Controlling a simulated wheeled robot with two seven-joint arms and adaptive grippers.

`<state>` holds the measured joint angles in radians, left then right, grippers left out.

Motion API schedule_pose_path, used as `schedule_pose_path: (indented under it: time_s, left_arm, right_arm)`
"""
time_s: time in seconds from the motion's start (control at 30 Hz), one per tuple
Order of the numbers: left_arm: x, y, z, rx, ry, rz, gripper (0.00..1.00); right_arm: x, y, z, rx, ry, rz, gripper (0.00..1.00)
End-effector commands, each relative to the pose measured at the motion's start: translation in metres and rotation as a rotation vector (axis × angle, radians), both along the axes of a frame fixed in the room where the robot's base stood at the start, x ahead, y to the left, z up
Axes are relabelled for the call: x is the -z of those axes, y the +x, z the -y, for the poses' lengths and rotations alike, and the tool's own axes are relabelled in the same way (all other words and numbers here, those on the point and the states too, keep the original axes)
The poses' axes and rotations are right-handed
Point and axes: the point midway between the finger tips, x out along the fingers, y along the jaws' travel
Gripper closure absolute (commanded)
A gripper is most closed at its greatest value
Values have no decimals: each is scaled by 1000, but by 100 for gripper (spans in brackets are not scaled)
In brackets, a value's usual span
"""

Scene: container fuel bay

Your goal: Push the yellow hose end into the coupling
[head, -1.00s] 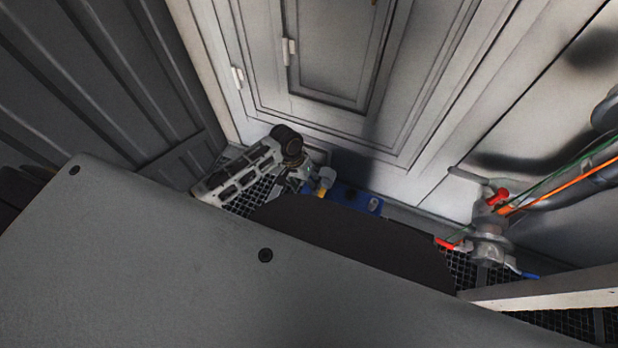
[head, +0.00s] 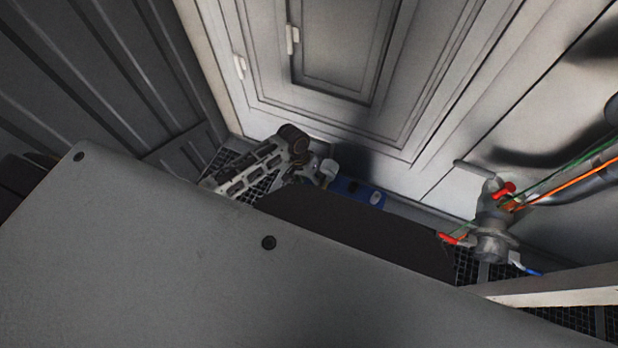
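I cannot make out a yellow hose end in the head view. A grey metal fitting (head: 492,232) with red levers stands at the right by the wall; I cannot tell whether it is the coupling. A thick grey hose or pipe (head: 578,187) runs from near it to the right edge, with green and orange lines alongside. A pale slotted piece with a dark round end (head: 262,170) and a small whitish knob (head: 330,168) show left of centre; I cannot tell what they belong to.
A large grey panel (head: 200,255) covers the lower left and hides much of the floor. A blue item (head: 357,191) lies on the mesh floor by the panelled pale door (head: 340,125). A pale beam (head: 560,286) crosses the lower right. A dark ribbed wall (head: 90,75) stands left.

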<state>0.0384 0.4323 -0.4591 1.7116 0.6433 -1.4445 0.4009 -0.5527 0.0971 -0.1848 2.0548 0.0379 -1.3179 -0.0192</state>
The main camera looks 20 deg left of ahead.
Motion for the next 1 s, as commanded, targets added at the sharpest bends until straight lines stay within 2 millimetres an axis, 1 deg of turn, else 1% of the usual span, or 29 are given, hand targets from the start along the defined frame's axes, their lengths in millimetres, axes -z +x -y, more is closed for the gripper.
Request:
schedule_pose_path:
  time_s: [0.03, 0.23, 0.47, 0.6, 0.83, 1.0]
  left_arm:
    - [9, 0, 2, -1, 0, -1, 39]
    - [32, 0, 8, -2, 0, -1, 39]
    - [58, -1, 15, -1, 0, 0, 39]
    - [73, -1, 19, -1, 1, 0, 39]
    - [90, -1, 24, 0, 0, 1, 39]
    - [95, -2, 25, 0, 1, 0, 39]
  right_arm:
    - [-2, 1, -1, -1, 3, 6, 60]
    - [-16, 8, -4, -1, 16, 36, 60]
    - [-26, 4, -7, -3, 27, 47, 60]
    - [-35, 6, -8, -5, 34, 65, 60]
    - [-51, 10, -11, -7, 44, 95, 60]
    - [-54, 6, -11, -8, 47, 95, 60]
